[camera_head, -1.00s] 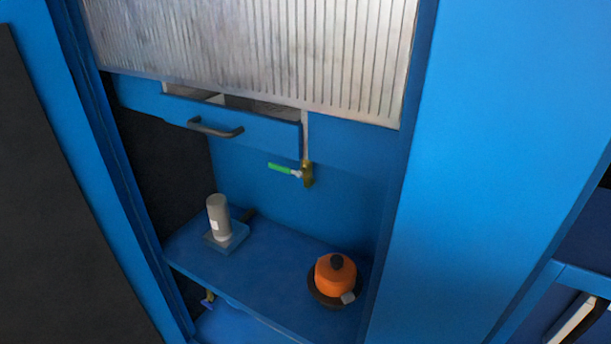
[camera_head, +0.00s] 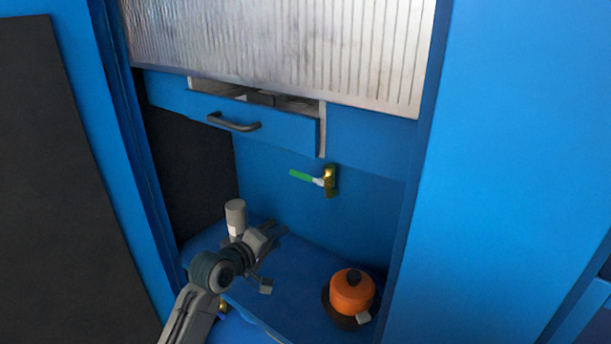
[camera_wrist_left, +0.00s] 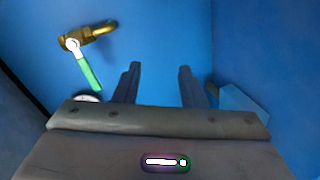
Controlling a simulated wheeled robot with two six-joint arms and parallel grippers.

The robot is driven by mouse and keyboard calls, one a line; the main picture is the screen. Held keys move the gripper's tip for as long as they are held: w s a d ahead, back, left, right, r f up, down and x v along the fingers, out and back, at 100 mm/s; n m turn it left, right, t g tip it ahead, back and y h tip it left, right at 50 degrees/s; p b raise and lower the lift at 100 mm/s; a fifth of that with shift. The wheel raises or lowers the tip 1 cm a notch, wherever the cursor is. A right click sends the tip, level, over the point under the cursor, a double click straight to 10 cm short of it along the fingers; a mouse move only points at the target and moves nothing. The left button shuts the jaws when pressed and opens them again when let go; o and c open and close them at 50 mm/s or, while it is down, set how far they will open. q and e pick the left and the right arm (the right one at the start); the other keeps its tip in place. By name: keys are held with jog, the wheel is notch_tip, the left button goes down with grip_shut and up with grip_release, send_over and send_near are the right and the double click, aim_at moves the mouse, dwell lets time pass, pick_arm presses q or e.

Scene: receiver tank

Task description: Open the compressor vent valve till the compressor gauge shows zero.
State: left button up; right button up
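The brass valve (camera_head: 330,181) with a green lever handle (camera_head: 302,176) is on the blue back wall under the drawer. Its handle points left in the head view. In the left wrist view the valve (camera_wrist_left: 97,33) is at upper left and its green handle (camera_wrist_left: 88,73) slants down. My left gripper (camera_head: 270,238) is over the shelf, below and left of the valve and apart from it. Its fingers (camera_wrist_left: 158,75) are spread with nothing between them. A white round edge (camera_wrist_left: 88,98), partly hidden by my gripper, may be a gauge; no reading shows. My right gripper is out of view.
An orange pot-like object (camera_head: 352,290) stands on the blue shelf (camera_head: 300,265) at right. A grey cylinder (camera_head: 235,215) stands behind my left arm. A partly open drawer (camera_head: 265,125) hangs above, under a ribbed metal panel (camera_head: 290,50). The space before the valve is clear.

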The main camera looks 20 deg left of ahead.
aim_at(299, 176)
pick_arm(q)
jog(key=w+a+r+n+t+h, duration=0.1)
jog(key=w+r+n, duration=0.15)
jog(key=r, duration=0.25)
jog(key=w+r+n+t, duration=0.1)
jog(key=w+r+t, duration=0.15)
jog(key=r, duration=0.25)
jog(key=shift+g, duration=0.35)
jog(key=x, duration=1.1)
jog(key=shift+w+r, duration=0.1)
jog(key=shift+r, duration=0.05)
jog(key=shift+c, duration=0.3)
grip_shut()
